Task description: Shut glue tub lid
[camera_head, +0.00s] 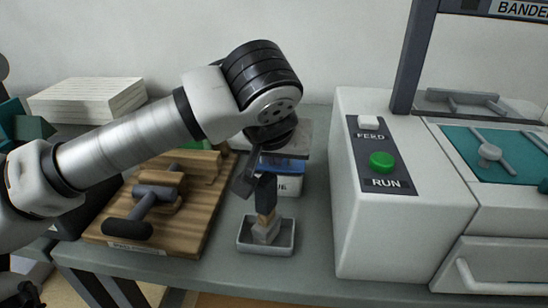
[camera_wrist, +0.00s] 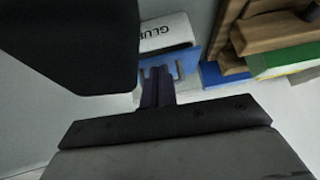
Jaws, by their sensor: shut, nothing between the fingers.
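The white glue tub (camera_head: 288,186) stands on the grey bench behind the small tray, its label partly covered by my gripper. A blue band shows at its top. A pale grey panel (camera_head: 302,136) above and behind it looks like the lid, raised; my wrist hides much of it and its angle is unclear. My gripper (camera_head: 262,182) is shut and empty, pointing down just in front of the tub. In the wrist view, the closed fingers (camera_wrist: 156,88) are close to the blue part, and the tub (camera_wrist: 168,33) shows its label; I cannot tell whether they touch.
A grey tray (camera_head: 244,246) with a brush (camera_head: 266,226) sits in front of the tub. A wooden board with a clamp (camera_head: 150,200) lies left. The white machine (camera_head: 375,240) with a green RUN button (camera_head: 382,162) stands close on the right. Stacked paper (camera_head: 88,98) is behind left.

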